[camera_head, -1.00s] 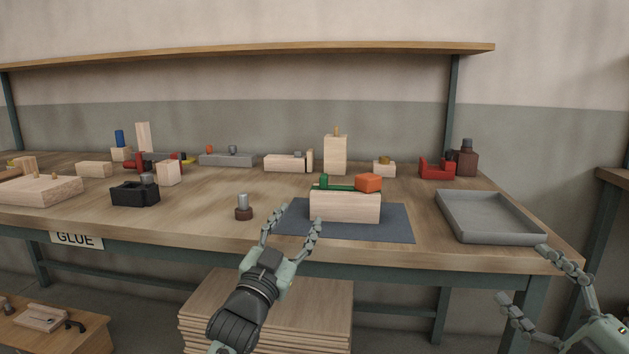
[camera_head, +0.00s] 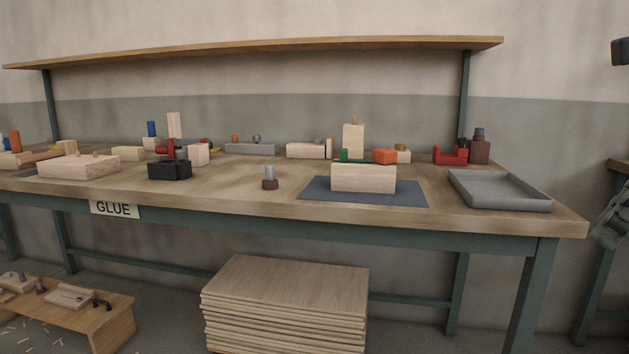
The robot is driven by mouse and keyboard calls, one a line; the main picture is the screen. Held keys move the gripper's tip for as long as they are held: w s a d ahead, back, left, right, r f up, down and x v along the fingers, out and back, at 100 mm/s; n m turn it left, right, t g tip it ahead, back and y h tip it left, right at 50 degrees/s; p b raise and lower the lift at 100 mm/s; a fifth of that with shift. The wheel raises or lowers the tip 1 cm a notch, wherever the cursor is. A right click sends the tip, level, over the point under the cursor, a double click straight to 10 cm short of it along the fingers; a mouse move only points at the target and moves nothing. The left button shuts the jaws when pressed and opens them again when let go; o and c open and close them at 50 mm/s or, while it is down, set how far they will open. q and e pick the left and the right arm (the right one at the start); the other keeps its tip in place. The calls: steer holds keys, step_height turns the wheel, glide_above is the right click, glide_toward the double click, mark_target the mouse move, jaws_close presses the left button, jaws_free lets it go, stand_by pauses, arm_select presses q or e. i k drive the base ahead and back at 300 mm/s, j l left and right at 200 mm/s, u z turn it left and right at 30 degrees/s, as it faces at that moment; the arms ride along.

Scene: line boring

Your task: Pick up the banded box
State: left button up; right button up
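A pale wooden box (camera_head: 363,179) stands on the dark blue-grey mat (camera_head: 318,190) at the front of the bench. A green piece (camera_head: 355,156) and an orange block (camera_head: 386,157) show at its top edge; it appears to be the banded box. Part of my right gripper or arm (camera_head: 612,215) shows at the right edge, well away from the box, cut off by the frame. Its fingers cannot be made out. My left gripper is not in view. Nothing is seen touching the box.
A grey tray (camera_head: 500,203) lies right of the mat, and a small dark-based peg (camera_head: 270,180) stands left of it. A tall wooden block (camera_head: 353,140) and other parts stand behind. Stacked boards (camera_head: 285,285) lie under the bench; a shelf (camera_head: 260,50) runs above.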

mark_target(348, 176)
steer(key=i+l+u, duration=0.15)
steer(key=u, duration=0.25)
steer(key=i+l+u, duration=0.2)
steer(key=u, duration=0.15)
steer(key=i+l+u, duration=0.15)
steer(key=u, duration=0.25)
steer(key=i+l, duration=0.15)
steer(key=l, duration=0.25)
steer(key=i+l+u, duration=0.1)
steer(key=l, duration=0.3)
steer(key=i+l, duration=0.2)
steer(key=l, duration=0.2)
steer(key=u, duration=0.05)
